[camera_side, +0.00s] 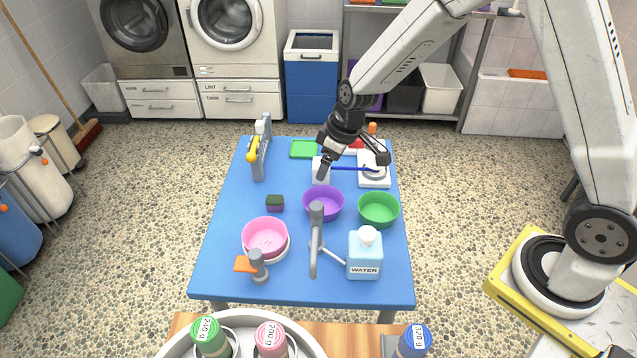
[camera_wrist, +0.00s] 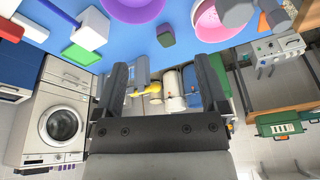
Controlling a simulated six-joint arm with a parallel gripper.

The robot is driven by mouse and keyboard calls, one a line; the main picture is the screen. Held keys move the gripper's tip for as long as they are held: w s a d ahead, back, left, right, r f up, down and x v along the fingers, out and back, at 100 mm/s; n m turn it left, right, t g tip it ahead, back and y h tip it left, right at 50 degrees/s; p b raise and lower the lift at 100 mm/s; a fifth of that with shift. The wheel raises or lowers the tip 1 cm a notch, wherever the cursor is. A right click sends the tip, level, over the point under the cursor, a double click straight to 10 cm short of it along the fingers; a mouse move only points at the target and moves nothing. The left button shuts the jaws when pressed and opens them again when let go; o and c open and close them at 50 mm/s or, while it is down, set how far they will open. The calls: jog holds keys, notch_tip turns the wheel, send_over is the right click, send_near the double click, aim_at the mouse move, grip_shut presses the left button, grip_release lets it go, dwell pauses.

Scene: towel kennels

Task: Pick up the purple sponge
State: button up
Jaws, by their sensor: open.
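The purple sponge (camera_side: 274,203) is a small block with a dark green top, standing alone on the blue table (camera_side: 228,235), left of the purple bowl (camera_side: 323,203). In the wrist view the sponge (camera_wrist: 166,36) is near the top middle, beyond the fingertips, with its dark green face and a purple edge showing. My gripper (camera_side: 350,163) is above the far part of the table, to the right of and behind the sponge, clear of it. Its two dark fingers (camera_wrist: 163,80) are wide apart with nothing held between them.
A green bowl (camera_side: 379,210) and stacked pink bowls (camera_side: 265,237) stand nearby. A grey tap-like post (camera_side: 316,235) and a WATER bottle (camera_side: 365,256) are at the front. A grey stand with a yellow part (camera_side: 259,150) is at the far left. Table left of the sponge is clear.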

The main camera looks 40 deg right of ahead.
aim_at(275, 199)
jog(key=w+a+f+n+y, duration=0.1)
jog(key=w+a+f+n, duration=0.3)
jog(key=w+f, duration=0.6)
jog(key=shift+w+a+y, duration=0.3)
jog(key=shift+w+a, duration=0.1)
jog(key=shift+w, duration=0.05)
jog(key=shift+x, duration=1.2)
jog(key=shift+f, duration=0.1)
jog(key=shift+x, duration=2.55)
grip_shut()
